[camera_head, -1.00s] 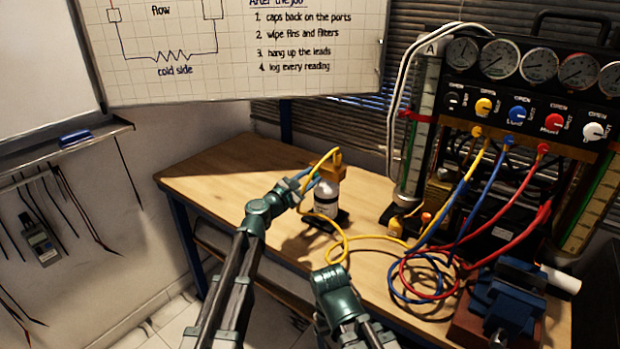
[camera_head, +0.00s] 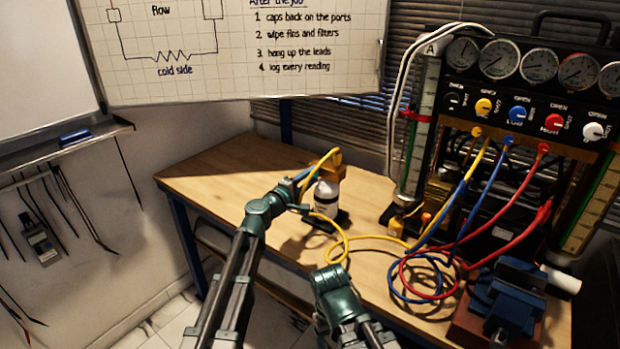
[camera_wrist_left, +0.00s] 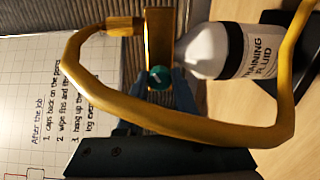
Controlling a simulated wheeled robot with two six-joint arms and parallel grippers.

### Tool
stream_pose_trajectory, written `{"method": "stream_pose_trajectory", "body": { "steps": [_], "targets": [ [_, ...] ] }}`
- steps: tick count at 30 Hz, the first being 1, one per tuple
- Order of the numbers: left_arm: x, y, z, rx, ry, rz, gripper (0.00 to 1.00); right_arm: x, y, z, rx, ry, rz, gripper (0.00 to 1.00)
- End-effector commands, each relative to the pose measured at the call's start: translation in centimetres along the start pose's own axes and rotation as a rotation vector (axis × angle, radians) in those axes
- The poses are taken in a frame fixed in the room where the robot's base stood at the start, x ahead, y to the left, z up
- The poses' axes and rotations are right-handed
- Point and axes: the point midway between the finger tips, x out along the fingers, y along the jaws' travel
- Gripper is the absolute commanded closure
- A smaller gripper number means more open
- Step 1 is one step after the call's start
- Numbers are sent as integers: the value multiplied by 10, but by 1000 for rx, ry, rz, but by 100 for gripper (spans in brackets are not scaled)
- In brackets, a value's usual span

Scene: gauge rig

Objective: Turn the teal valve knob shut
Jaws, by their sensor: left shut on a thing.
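The teal valve knob (camera_wrist_left: 160,77) shows in the left wrist view on the front of a brass valve block (camera_wrist_left: 158,42). The block sits on top of a white bottle of training fluid (camera_wrist_left: 215,52), which stands upright on the bench. The block (camera_head: 328,162) and bottle (camera_head: 326,196) also show in the head view, where the knob is hidden. My left gripper (camera_wrist_left: 162,86) is shut on the knob, one finger on each side of it. It also shows in the head view (camera_head: 306,184), left of the bottle. My right arm ends low in the middle, with its gripper out of sight.
A yellow hose (camera_head: 340,238) loops from the valve block across the bench and passes close in front of my left gripper. A gauge rig (camera_head: 525,95) with red, blue and yellow hoses stands at the right. A blue vise (camera_head: 508,300) stands at front right. The bench's left end is clear.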

Motion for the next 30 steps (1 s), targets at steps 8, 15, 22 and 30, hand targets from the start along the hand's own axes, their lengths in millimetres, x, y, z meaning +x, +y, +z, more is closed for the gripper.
{"method": "stream_pose_trajectory", "body": {
  "steps": [8,15,22,30],
  "targets": [
    [-1,-1,1,251,-1,-1,100,0,0,0,0,0,0,28],
    [-1,-1,1,421,-2,-1,100,0,0,0,0,0,0,28],
    [-1,-1,1,523,-2,-1,100,0,0,0,0,0,0,28],
    [-1,-1,1,574,-2,-1,100,0,0,0,0,0,0,28]
  ]
}}
